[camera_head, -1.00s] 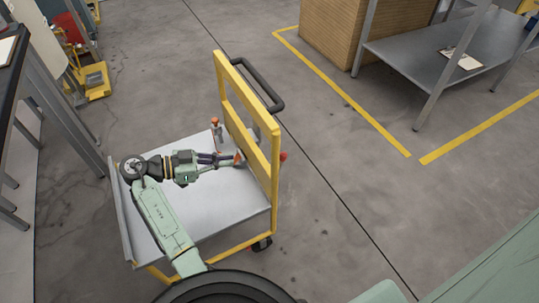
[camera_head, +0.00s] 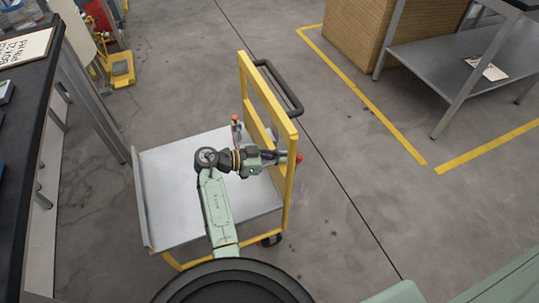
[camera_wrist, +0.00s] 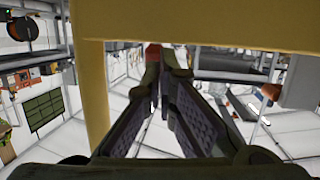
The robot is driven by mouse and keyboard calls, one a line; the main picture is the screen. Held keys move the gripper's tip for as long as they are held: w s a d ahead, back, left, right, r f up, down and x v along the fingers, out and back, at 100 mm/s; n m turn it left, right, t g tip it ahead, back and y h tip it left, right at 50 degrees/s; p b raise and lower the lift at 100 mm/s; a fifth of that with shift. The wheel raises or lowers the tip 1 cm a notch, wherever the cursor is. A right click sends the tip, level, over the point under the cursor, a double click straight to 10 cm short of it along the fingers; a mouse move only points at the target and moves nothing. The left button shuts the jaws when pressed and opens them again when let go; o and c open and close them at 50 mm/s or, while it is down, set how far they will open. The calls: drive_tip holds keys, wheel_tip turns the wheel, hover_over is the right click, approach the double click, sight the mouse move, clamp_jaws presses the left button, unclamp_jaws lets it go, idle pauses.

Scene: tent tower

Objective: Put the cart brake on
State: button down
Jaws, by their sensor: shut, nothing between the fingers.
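The cart has a bare grey deck (camera_head: 175,190), a yellow upright frame (camera_head: 290,190) and a black push handle (camera_head: 285,88). A red knob (camera_head: 299,157) shows just outside the frame's right side. A small lever with an orange tip (camera_head: 236,118) stands at the deck's back edge. I cannot tell which one is the brake. My gripper (camera_head: 284,158) reaches across the deck to the frame, its fingertips partly hidden there. In the wrist view its shut fingers (camera_wrist: 160,68) extend under a yellow bar (camera_wrist: 190,30). Red (camera_wrist: 153,48) shows at their tips; contact is unclear.
A dark-topped workbench (camera_head: 65,110) stands close on the left. A metal shelf table (camera_head: 440,75) and a wooden crate (camera_head: 350,40) stand at the upper right. The grey floor right of the cart is clear, with yellow lines (camera_head: 375,100).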

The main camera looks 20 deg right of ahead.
drive_tip(key=shift+s+d+f, duration=0.1)
drive_tip(key=shift+d+f, duration=0.05)
drive_tip(key=shift+d, duration=0.35)
drive_tip(key=shift+d, duration=0.1)
drive_tip(key=shift+d+y, duration=0.25)
drive_tip(key=shift+y, duration=0.05)
drive_tip(key=shift+d, duration=0.1)
drive_tip(key=d+y+p, duration=0.1)
drive_tip(key=d+y, duration=0.1)
drive_tip(key=shift+d+y, duration=0.3)
drive_tip(key=shift+d, duration=0.1)
drive_tip(key=shift+t+y, duration=0.3)
drive_tip(key=shift+y, duration=0.3)
drive_tip(key=shift+w+d+r+b+x, duration=0.1)
drive_tip(key=shift+b+x, duration=0.45)
drive_tip(key=shift+x, duration=0.35)
drive_tip(key=shift+w+d+r+b+x, duration=0.15)
drive_tip(key=shift+b+x, duration=0.35)
drive_tip(key=shift+x, duration=0.4)
drive_tip(key=shift+w+d+r+b+x, duration=0.1)
drive_tip(key=shift+b+x, duration=0.45)
drive_tip(key=shift+x, duration=0.4)
